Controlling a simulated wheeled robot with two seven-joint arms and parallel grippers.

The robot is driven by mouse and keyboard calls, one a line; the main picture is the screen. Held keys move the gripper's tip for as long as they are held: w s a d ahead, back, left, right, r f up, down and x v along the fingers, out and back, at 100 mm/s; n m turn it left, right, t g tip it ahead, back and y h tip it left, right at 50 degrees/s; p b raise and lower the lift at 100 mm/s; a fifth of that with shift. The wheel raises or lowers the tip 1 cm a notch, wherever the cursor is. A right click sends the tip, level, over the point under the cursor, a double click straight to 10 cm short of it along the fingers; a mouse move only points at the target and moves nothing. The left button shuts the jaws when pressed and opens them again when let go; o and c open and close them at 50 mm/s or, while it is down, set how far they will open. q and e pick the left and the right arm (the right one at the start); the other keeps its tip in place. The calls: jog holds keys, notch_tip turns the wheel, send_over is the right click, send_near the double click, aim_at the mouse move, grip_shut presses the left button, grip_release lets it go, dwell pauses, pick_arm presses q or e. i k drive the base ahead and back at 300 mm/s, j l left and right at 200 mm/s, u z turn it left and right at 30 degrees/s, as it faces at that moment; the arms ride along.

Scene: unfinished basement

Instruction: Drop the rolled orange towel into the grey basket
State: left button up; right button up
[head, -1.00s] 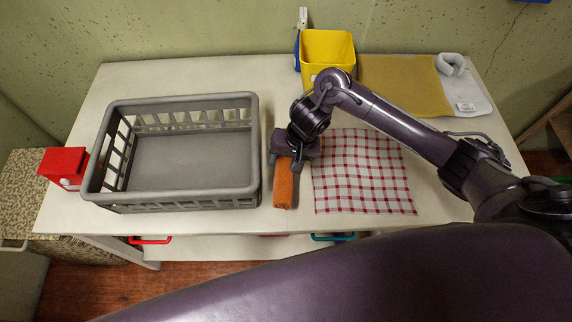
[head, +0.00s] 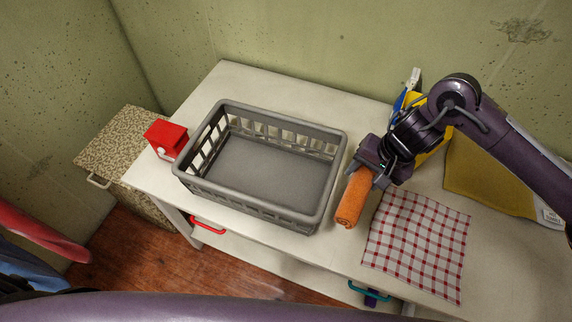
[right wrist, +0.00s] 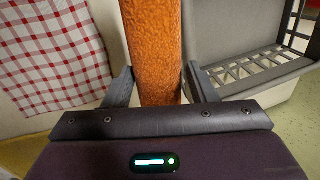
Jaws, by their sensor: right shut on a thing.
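The rolled orange towel (head: 354,198) is held at one end by my right gripper (head: 367,174), and its free end points toward the table's front edge. In the right wrist view the towel (right wrist: 155,45) runs between the two fingers (right wrist: 160,88), which press on its sides. It appears raised a little above the table, to the right of the grey basket. The grey basket (head: 327,190) is upright, with slotted walls and an empty floor; it also shows in the right wrist view (right wrist: 225,45). My left gripper is not in view.
A red-and-white checked cloth (head: 415,243) lies right of the towel. A red box (head: 166,138) stands left of the basket. A yellow bin (head: 437,140) and a mustard mat (head: 485,180) are behind my right arm. Bare table (head: 260,80) shows behind the basket.

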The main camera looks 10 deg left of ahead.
aim_at(298, 192)
jog(key=i+j, duration=0.1)
jog(key=j, duration=0.3)
jog(key=i+j, duration=0.1)
jog(key=j, duration=0.3)
jog(key=i+j, duration=0.1)
jog(key=j, duration=0.3)
